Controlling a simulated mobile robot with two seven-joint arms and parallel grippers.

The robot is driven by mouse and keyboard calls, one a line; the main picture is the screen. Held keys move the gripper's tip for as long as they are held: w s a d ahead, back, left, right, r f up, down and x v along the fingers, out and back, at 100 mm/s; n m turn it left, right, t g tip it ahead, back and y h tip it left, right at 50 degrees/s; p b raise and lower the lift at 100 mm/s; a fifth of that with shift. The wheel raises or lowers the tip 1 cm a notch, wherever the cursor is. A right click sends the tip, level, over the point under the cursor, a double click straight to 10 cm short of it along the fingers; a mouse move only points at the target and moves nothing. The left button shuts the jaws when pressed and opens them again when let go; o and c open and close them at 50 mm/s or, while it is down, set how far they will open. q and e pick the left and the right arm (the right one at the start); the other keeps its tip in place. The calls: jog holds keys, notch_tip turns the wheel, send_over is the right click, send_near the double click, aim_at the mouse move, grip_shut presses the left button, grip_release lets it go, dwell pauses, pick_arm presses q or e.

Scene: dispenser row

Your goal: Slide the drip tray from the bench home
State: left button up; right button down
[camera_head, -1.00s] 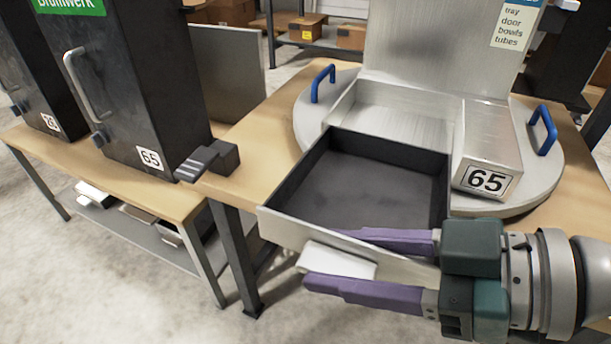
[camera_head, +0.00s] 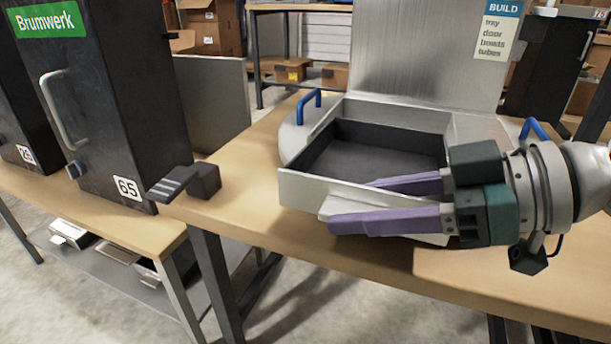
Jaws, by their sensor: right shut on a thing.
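The drip tray (camera_head: 375,163) is a dark, shallow, open box with a light metal front panel (camera_head: 305,189). It sits mostly inside the metal housing (camera_head: 400,115) on the round grey turntable (camera_head: 294,137), with its front panel at the near side. My right gripper (camera_head: 335,208) comes in from the right. Its purple fingers are shut on the tray's light handle at the front panel, one finger on each side; the handle is partly hidden. My left gripper is not in view.
Blue handles stand on the turntable at left (camera_head: 309,106) and right (camera_head: 533,130). A tall metal back panel (camera_head: 418,55) rises behind, with a build list (camera_head: 496,32). A black dispenser marked 65 (camera_head: 110,110) and a dark bracket (camera_head: 188,182) stand left. The front bench strip is clear.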

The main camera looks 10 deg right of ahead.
jog(key=shift+w+d+f+b, duration=0.1)
jog(key=shift+w+d+b, duration=0.45)
jog(key=shift+w, duration=0.4)
jog(key=shift+w+d+b, duration=0.3)
jog(key=shift+w+d, duration=0.4)
jog(key=shift+w, duration=0.2)
jog(key=shift+f+p, duration=0.3)
jog(key=shift+w, duration=0.1)
jog(key=shift+w+d+b, duration=0.55)
jog(key=shift+w+d, duration=0.1)
jog(key=shift+w, duration=0.15)
jog(key=shift+w+d+f+b, duration=0.1)
jog(key=shift+w+d+b, duration=0.45)
jog(key=shift+w, duration=0.2)
jog(key=shift+w+d+b, duration=0.45)
jog(key=shift+w+b, duration=0.05)
jog(key=shift+w, duration=0.2)
jog(key=shift+c, duration=1.4)
grip_release()
jog(key=shift+s, duration=0.1)
